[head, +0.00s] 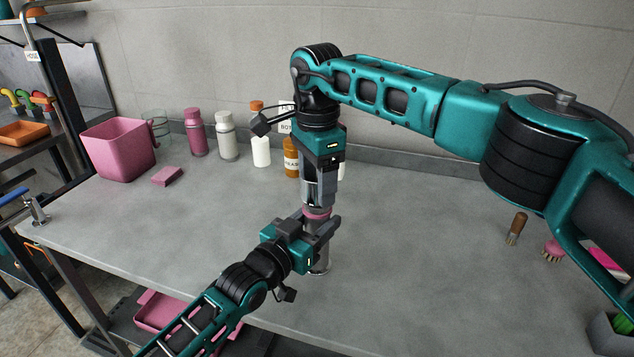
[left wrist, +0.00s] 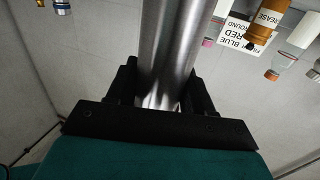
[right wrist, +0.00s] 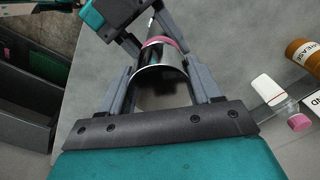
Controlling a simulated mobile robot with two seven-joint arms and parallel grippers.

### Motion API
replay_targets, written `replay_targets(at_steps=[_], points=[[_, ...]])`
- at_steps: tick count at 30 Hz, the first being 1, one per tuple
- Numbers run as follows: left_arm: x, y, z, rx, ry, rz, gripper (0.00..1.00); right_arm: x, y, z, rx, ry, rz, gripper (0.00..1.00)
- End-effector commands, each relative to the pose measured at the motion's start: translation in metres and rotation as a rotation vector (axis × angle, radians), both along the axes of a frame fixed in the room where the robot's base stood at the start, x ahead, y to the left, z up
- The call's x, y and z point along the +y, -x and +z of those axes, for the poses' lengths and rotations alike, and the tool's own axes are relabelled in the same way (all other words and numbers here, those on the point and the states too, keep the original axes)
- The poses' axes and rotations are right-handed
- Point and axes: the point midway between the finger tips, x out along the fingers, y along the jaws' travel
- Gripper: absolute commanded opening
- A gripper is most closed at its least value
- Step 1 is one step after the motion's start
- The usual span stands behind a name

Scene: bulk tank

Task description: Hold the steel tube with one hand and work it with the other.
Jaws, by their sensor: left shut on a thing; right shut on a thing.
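The steel tube (head: 320,262) stands roughly upright near the front of the table, with a pink band (head: 316,213) around it. My left gripper (head: 328,229) is shut on it just below the band; the tube fills the jaws in the left wrist view (left wrist: 172,45). My right gripper (head: 317,192) comes from above and is shut on the shiny steel upper part (right wrist: 160,63), above the band. I cannot tell whether that part is a separate piece, or whether the tube's lower end touches the table. The jaws hide parts of the tube.
A pink bin (head: 118,150), a pink block (head: 167,176) and several bottles (head: 228,136) stand at the back left. Two brushes (head: 516,228) (head: 553,250) are at the right. The grey table (head: 420,240) is clear around the tube.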

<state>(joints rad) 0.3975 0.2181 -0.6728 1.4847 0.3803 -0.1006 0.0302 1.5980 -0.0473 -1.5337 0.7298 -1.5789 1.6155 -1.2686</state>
Motion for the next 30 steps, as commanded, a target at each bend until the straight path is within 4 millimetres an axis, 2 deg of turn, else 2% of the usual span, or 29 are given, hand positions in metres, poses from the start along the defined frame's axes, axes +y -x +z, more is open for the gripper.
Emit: replay_targets(at_steps=[8, 17, 23, 24, 30], points=[[0.0, 0.0, 0.0, 0.001, -0.001, 0.0, 0.0, 0.0, 0.0, 0.006, -0.002, -0.001, 0.0, 0.27], [0.0, 0.0, 0.0, 0.001, -0.001, 0.0, 0.0, 0.0, 0.0, 0.039, 0.0, -0.001, -0.001, 0.27], [0.0, 0.0, 0.0, 0.001, -0.001, 0.0, 0.0, 0.0, 0.0, 0.04, 0.0, -0.001, 0.0, 0.27], [0.0, 0.0, 0.0, 0.001, -0.001, 0.0, 0.53, 0.0, 0.0, 0.04, 0.0, -0.001, 0.0, 0.27], [0.0, 0.0, 0.0, 0.0, 0.0, 0.0, 0.72, 0.0, 0.0, 0.04, 0.0, 0.0, 0.0, 0.27]])
